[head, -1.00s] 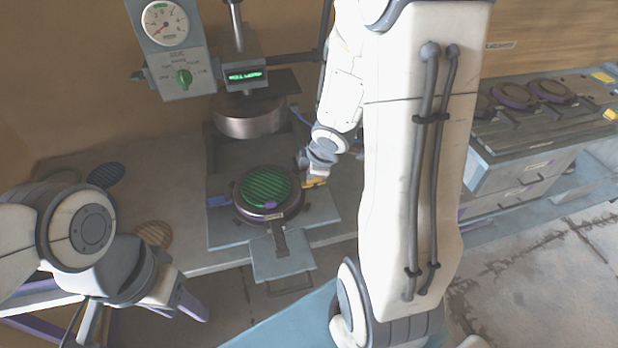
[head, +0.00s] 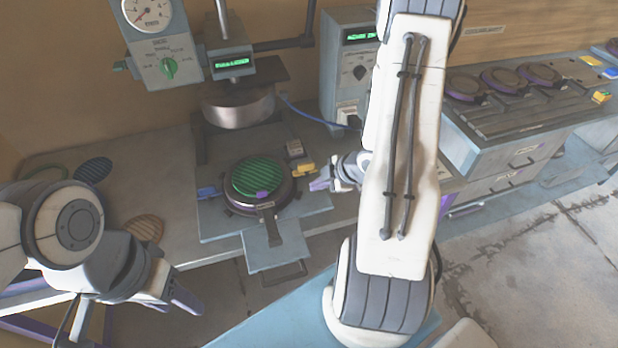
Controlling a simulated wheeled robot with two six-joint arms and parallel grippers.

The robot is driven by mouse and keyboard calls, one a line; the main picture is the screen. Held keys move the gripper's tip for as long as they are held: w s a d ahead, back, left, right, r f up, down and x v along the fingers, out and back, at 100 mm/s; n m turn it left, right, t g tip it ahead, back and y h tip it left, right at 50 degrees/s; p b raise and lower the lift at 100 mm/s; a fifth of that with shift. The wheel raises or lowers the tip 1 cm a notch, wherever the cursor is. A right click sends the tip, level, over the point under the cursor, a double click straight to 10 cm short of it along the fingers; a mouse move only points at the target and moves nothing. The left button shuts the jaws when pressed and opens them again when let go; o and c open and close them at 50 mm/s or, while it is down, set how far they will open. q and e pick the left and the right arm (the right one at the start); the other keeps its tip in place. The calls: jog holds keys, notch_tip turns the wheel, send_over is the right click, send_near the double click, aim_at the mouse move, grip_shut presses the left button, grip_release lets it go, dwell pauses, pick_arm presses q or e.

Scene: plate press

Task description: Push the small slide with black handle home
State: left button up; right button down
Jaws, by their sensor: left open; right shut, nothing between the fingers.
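A pale blue-grey slide (head: 271,248) sticks out at the front of the press base (head: 320,203), with a dark loop handle (head: 284,277) below its front edge. A round dark plate holder (head: 283,192) with a green ribbed disc (head: 258,175) sits on the base; its dark handle (head: 268,226) points forward over the slide. My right gripper (head: 320,186) is shut and empty, just right of the holder and a yellow-tabbed clamp (head: 304,169), apart from the slide. My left gripper (head: 178,303) is open and empty at the lower left, in front of the bench.
The press head (head: 238,106) hangs above the holder. A blue tab (head: 207,193) is at the base's left. Ribbed discs (head: 93,171) lie on the bench at left. A grey control box (head: 350,62) stands behind. Floor space is open in front of the slide.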

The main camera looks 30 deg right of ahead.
jog(key=shift+x, duration=1.1)
jog(key=shift+w+d+r+p, duration=0.1)
jog(key=shift+w+d+p, duration=0.1)
jog(key=shift+w+p, duration=0.3)
jog(key=shift+w+d+r+p, duration=0.15)
jog(key=shift+w+p, duration=0.15)
jog(key=shift+w, duration=0.4)
jog(key=shift+w+d+f, duration=0.15)
jog(key=shift+w+d, duration=0.05)
jog(key=shift+w, duration=0.5)
jog(key=shift+w+p, duration=0.15)
jog(key=shift+p, duration=0.15)
